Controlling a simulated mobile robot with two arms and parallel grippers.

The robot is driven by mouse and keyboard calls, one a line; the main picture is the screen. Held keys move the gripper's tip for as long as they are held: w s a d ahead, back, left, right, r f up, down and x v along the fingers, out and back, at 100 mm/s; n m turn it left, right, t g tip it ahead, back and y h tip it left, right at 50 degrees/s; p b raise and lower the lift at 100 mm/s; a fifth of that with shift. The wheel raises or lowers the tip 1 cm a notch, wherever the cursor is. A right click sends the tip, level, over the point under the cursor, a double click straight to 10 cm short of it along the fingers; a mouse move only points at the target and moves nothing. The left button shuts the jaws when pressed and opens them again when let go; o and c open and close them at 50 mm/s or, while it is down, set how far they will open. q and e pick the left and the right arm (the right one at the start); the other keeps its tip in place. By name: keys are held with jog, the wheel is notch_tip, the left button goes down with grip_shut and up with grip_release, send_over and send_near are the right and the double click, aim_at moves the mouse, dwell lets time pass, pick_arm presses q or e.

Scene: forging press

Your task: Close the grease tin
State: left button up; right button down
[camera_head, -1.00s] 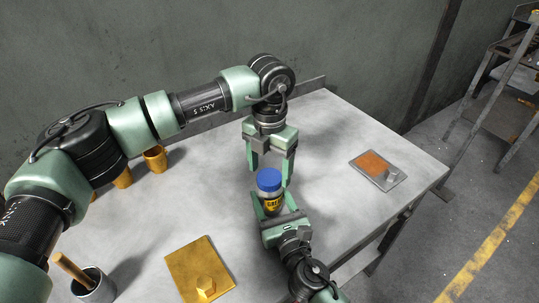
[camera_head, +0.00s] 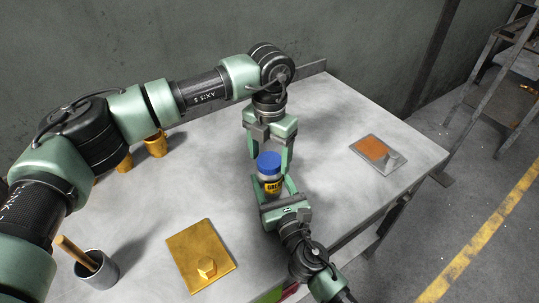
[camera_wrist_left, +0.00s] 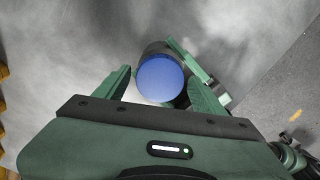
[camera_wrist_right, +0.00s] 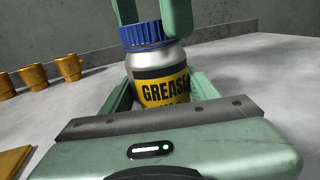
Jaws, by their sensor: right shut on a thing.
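The grease tin (camera_head: 270,184) is a silver jar with a yellow and black label and a blue lid (camera_head: 269,162) on top. It stands upright between my arms. My right gripper (camera_head: 273,190) is shut on the body of the tin, and its label shows in the right wrist view (camera_wrist_right: 165,88). My left gripper (camera_head: 270,158) points down over the tin, open, with its fingers on either side of the lid. In the left wrist view the lid (camera_wrist_left: 160,78) lies between the fingers, with a gap on the left. Whether the lid is seated tight I cannot tell.
A brass plate with a hex piece (camera_head: 202,250) lies at the front left. A grey cup (camera_head: 98,270) with a wooden handle stands beside it. Brass cups (camera_head: 156,146) stand at the back left. A grey tray with an orange pad (camera_head: 366,148) lies at the right.

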aim_at(274, 188)
dwell(0.3)
pick_arm(q)
notch_tip(274, 188, up, 12)
dwell(0.5)
pick_arm(e)
jog(key=shift+c, duration=1.6)
grip_release()
jog(key=v, duration=0.7)
jog(key=shift+b, duration=0.4)
pick_arm(q)
jog(key=shift+f, duration=0.45)
pick_arm(e)
jog(key=shift+s+d, duration=0.1)
jog(key=shift+s, duration=0.3)
